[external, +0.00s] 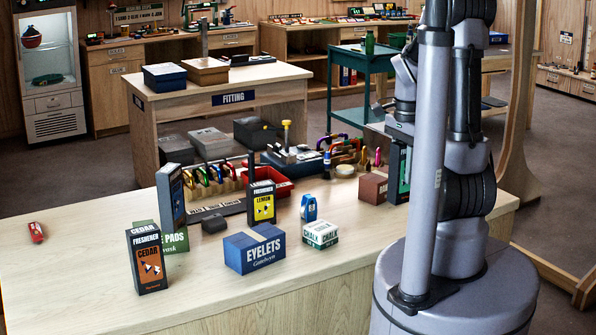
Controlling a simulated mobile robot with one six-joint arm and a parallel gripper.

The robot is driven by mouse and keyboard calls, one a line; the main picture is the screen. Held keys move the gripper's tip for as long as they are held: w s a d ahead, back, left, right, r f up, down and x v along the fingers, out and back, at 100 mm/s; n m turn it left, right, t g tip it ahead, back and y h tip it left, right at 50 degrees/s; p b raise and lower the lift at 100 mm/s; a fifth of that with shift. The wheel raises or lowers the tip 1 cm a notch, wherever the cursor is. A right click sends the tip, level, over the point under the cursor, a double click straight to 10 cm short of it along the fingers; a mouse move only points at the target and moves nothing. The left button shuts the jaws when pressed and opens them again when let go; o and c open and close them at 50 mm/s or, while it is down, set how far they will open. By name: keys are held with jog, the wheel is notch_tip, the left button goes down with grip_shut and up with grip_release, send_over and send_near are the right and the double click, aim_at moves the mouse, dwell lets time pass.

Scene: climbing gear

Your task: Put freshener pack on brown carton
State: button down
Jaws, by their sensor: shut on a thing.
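My gripper (394,132) is at the right, partly hidden behind my own arm. It is shut on a dark upright pack with a green face (396,180), which looks like a freshener pack; its label cannot be read. A small reddish-brown carton (372,189) sits on the front counter just left of the held pack. Whether the two touch, I cannot tell. Other freshener packs stand on the counter: an orange-faced cedar one (147,262), a yellow-faced lemon one (262,205) and a dark blue-sided one (171,197).
The counter also holds a blue eyelets box (254,249), a chalk box (320,235), a small blue item (309,208), a red tray (273,187) and a rack of carabiners (207,180). The counter's front left is mostly clear. A fitting table (262,82) stands behind.

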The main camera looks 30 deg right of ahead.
jog(key=w+d+f+p, duration=0.1)
jog(key=w+d, duration=0.3)
jog(key=w, duration=0.3)
jog(key=w+d+f+p, duration=0.1)
jog(key=w+d, duration=0.3)
jog(key=w, duration=0.2)
jog(key=w+d+f+p, duration=0.1)
jog(key=w+d+f, duration=0.1)
jog(key=w+d, duration=0.2)
jog(key=shift+w+d, duration=0.2)
jog(key=shift+w, duration=0.7)
jog(key=shift+w+d, duration=0.15)
jog(key=shift+w, duration=0.75)
jog(key=shift+f, duration=0.15)
jog(key=c, duration=1)
grip_release()
jog(key=shift+c, duration=0.2)
